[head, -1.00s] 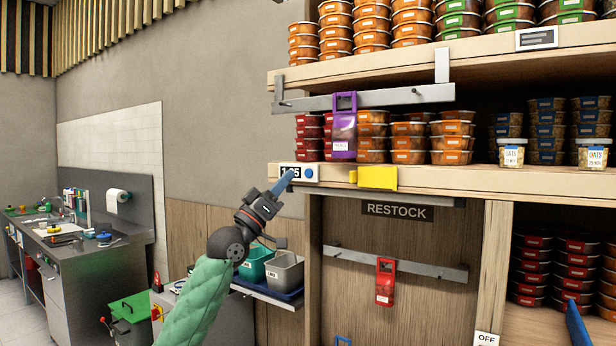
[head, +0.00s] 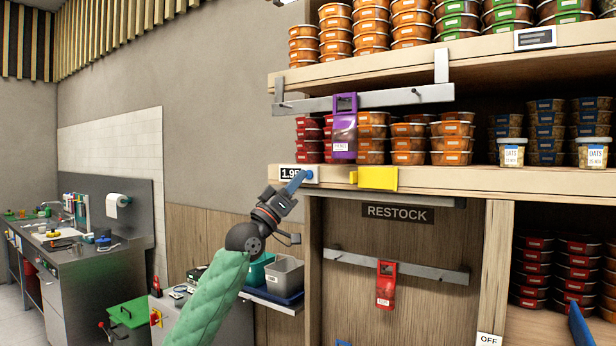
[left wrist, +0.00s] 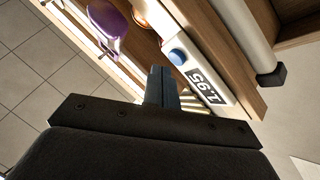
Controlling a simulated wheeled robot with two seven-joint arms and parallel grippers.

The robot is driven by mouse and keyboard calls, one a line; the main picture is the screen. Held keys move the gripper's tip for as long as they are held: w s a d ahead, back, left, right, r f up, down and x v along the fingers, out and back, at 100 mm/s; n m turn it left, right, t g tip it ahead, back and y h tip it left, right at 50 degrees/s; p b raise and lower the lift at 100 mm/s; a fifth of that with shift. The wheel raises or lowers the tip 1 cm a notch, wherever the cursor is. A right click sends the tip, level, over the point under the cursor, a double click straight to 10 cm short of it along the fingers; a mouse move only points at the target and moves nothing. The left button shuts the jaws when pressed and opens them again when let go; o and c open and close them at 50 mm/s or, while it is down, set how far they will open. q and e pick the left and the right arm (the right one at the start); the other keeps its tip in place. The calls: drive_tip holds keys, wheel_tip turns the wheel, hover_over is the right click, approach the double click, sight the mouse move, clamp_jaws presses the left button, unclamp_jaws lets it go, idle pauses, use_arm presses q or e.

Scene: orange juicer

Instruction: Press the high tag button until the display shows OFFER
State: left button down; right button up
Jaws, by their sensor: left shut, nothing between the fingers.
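The tag (head: 287,174) on the middle shelf's front edge has a dark display that starts "1.9" in the head view, partly covered by my finger. In the left wrist view the display (left wrist: 205,87) reads 1.95. Its round blue button (head: 309,174) is at the tag's right end; it also shows in the left wrist view (left wrist: 177,56). My left gripper (head: 299,178) is shut and empty, its tips in front of the tag close beside the button. I cannot tell whether they touch. A blue tip (head: 579,326) at lower right looks like my right gripper; its jaws are unclear.
A yellow block (head: 377,178) sticks out from the shelf edge right of the tag. Above, a metal rail (head: 390,97) holds a purple pack (head: 344,128). A lower tag (head: 488,340) reads OFF. Grey and green bins (head: 286,273) stand below my left gripper.

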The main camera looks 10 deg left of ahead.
drive_tip(key=shift+w, duration=0.3)
idle(0.7)
drive_tip(key=shift+s, duration=0.25)
drive_tip(key=shift+s+f, duration=0.1)
drive_tip(key=shift+s, duration=0.15)
use_arm(q)
drive_tip(key=shift+w+d, duration=0.1)
drive_tip(key=shift+w, duration=0.05)
drive_tip(key=shift+w+d, duration=0.1)
drive_tip(key=shift+w, duration=0.15)
use_arm(e)
drive_tip(key=shift+w, duration=0.45)
use_arm(q)
drive_tip(key=shift+w, duration=0.1)
use_arm(e)
drive_tip(key=shift+s+f, duration=0.1)
